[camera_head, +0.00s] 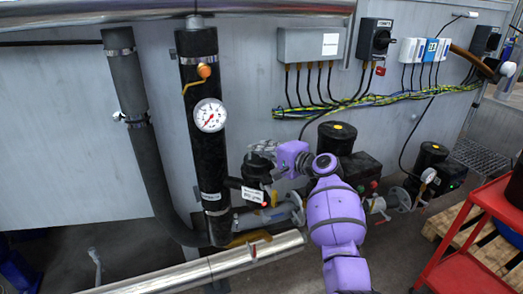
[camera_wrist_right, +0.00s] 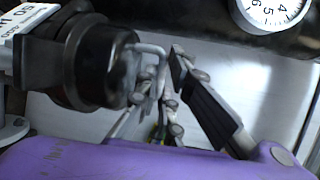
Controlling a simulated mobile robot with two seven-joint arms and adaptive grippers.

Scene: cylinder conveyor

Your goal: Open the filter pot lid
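The filter pot (camera_head: 257,168) is a black cylinder with a white label, beside the thick black vertical pipe in the head view. In the right wrist view, its round black lid end (camera_wrist_right: 98,62) fills the left side, and a bent light metal handle (camera_wrist_right: 150,48) sticks out from it. The lid sits on the pot. My right gripper (camera_head: 264,147) is at the pot's top in the head view. In the wrist view its fingertips (camera_wrist_right: 166,66) are close to the handle; overlap hides whether they grip it. My left gripper is out of view.
A pressure gauge (camera_head: 209,115) and an orange-handled valve (camera_head: 204,71) sit on the black pipe close to the pot. A silver pipe (camera_head: 215,264) runs below. Black pumps (camera_head: 337,138) stand behind my right arm, and a red cart (camera_head: 470,245) stands at the right.

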